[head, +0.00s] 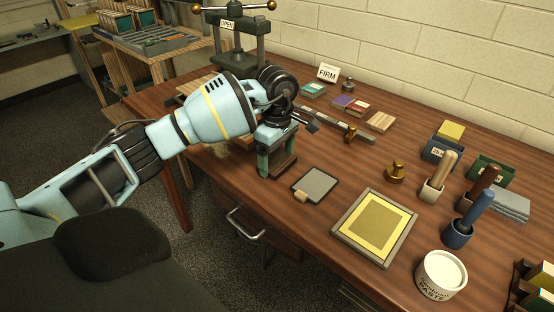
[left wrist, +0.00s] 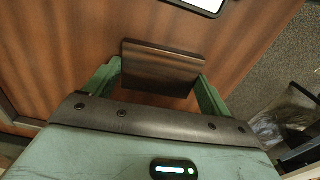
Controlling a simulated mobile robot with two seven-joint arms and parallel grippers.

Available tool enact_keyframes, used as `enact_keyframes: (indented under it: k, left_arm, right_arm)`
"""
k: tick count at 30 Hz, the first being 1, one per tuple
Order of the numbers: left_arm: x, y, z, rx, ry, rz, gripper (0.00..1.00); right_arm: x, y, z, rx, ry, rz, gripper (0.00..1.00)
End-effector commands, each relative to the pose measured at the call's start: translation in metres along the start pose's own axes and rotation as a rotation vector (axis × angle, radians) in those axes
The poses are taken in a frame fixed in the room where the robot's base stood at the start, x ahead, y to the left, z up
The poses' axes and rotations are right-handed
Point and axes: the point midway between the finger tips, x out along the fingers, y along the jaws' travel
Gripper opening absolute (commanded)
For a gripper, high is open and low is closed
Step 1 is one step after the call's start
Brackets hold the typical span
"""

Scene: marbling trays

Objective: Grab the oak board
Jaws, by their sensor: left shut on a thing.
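My left gripper (head: 277,166) has green fingers and is over the near left part of the wooden table. It is shut on the oak board (left wrist: 160,66), a brown rectangular board with visible grain that sits between the two fingers in the left wrist view. In the head view only part of the board (head: 281,165) shows, low between the fingers. Whether it still touches the table top I cannot tell. My right gripper is in neither view.
A press (head: 237,48) stands behind.

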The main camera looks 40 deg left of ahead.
Motion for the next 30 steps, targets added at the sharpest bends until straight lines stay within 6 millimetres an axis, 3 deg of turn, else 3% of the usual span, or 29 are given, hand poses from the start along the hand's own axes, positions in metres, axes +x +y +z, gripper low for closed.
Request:
enact_keyframes:
  k: [7,12,30]
  left_arm:
    - [-0.013,0.001,0.000,0.000,0.000,0.002,0.60]
    - [-0.039,0.000,0.000,0.001,0.000,0.003,0.60]
    - [-0.045,-0.110,0.039,0.004,0.002,-0.001,0.60]
  right_arm:
    - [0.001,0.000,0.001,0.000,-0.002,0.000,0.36]
    - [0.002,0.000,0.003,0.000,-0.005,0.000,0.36]
    - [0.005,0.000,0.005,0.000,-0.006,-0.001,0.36]
